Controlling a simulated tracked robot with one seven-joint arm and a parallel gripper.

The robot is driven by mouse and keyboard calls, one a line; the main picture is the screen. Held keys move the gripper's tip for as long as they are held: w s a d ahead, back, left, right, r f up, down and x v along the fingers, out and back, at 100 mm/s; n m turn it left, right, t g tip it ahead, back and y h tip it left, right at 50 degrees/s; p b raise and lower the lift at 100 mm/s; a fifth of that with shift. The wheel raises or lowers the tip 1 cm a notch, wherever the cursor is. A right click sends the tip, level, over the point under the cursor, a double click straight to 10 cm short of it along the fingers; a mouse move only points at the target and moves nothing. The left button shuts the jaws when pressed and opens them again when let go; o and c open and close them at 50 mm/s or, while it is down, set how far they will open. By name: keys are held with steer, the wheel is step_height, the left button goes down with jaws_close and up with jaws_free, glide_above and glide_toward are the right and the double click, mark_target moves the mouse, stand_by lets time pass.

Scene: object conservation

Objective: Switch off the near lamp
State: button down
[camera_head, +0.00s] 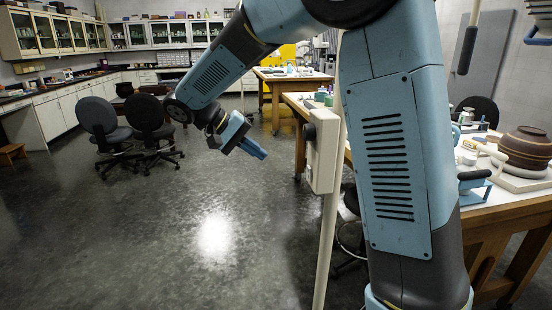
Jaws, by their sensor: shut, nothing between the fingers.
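My gripper (258,151) is in the middle of the view, at the end of my bent blue arm. Its fingers are together and hold nothing, in open air over the floor. A pale box (323,152) with a dark round knob (309,132) is fixed to a cream pole (327,245) to the right of my gripper, apart from it. I cannot tell whether this box belongs to a lamp. No lamp is clearly recognisable. A dark cylinder on a rod (467,50) shows at the upper right, its kind unclear. My arm hides part of the scene behind it.
A wooden table (520,207) on the right bears a striped pot (526,150) and small items. Another table (292,76) stands further back. Two dark chairs (103,122) (148,118) stand at the left, before cabinets (78,116). The floor (130,235) at front left is clear.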

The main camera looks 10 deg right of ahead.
glide_toward(309, 176)
step_height(309, 176, down, 4)
steer(key=shift+w+d+r, duration=0.1)
steer(key=shift+w+d, duration=0.05)
steer(key=shift+d, duration=0.9)
steer(key=shift+w+d+r, duration=0.1)
steer(key=shift+d, duration=0.9)
steer(key=shift+a, duration=0.1)
